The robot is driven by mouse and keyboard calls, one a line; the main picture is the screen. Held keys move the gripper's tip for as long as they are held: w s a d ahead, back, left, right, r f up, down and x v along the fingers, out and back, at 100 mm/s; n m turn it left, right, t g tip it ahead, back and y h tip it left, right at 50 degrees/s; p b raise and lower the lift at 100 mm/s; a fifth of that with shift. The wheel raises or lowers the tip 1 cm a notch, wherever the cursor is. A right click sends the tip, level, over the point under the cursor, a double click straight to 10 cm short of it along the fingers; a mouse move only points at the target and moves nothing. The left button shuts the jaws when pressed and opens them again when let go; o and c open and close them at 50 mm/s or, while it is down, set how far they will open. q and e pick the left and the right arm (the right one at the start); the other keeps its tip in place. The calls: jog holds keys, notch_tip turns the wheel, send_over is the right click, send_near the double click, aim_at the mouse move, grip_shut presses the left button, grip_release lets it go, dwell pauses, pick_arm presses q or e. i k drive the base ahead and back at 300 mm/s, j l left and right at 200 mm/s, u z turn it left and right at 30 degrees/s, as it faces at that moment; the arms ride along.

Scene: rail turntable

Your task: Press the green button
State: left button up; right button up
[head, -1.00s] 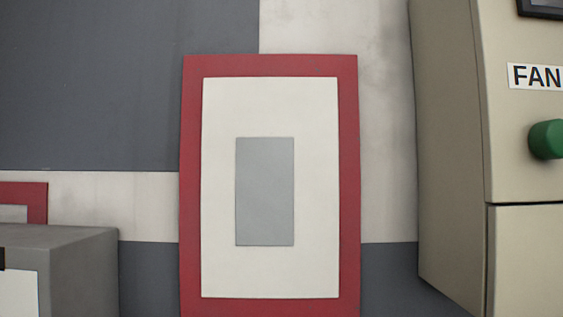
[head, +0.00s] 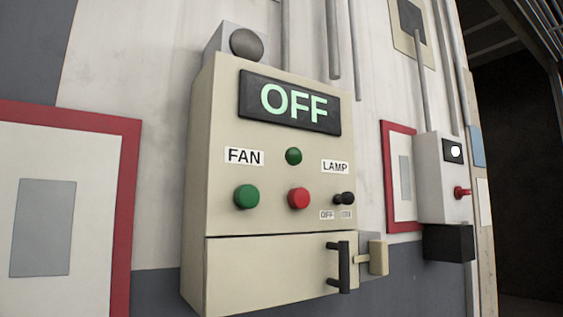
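The large green button (head: 246,197) sticks out from the front of a beige control box (head: 225,135), under a "FAN" label (head: 244,157). A red button (head: 299,198) sits to its right. A smaller dark green round piece (head: 294,156) sits above the red button; I cannot tell whether it is a lamp or a button. A black display (head: 290,103) at the top of the box reads "OFF" in green letters. Neither of my grippers is in view.
A black lamp switch (head: 344,199) is right of the red button. Below, the box's door (head: 270,270) has a black handle (head: 344,267) and a latch beside it. A smaller box with a red lever (head: 462,192) is further right. A dark opening lies at far right.

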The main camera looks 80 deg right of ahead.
aim_at(245, 196)
jog(key=k+j+u, duration=0.1)
jog(key=k+u, duration=0.2)
jog(key=k+j+u, duration=0.3)
jog(key=k, duration=0.15)
jog(key=k+u, duration=0.4)
jog(key=k, duration=0.45)
jog(key=k+l+z, duration=0.15)
jog(key=k+z, duration=0.25)
jog(key=k+l+z, duration=0.85)
jog(key=i+l+z, duration=0.15)
jog(key=i+l, duration=0.05)
jog(key=l, duration=0.05)
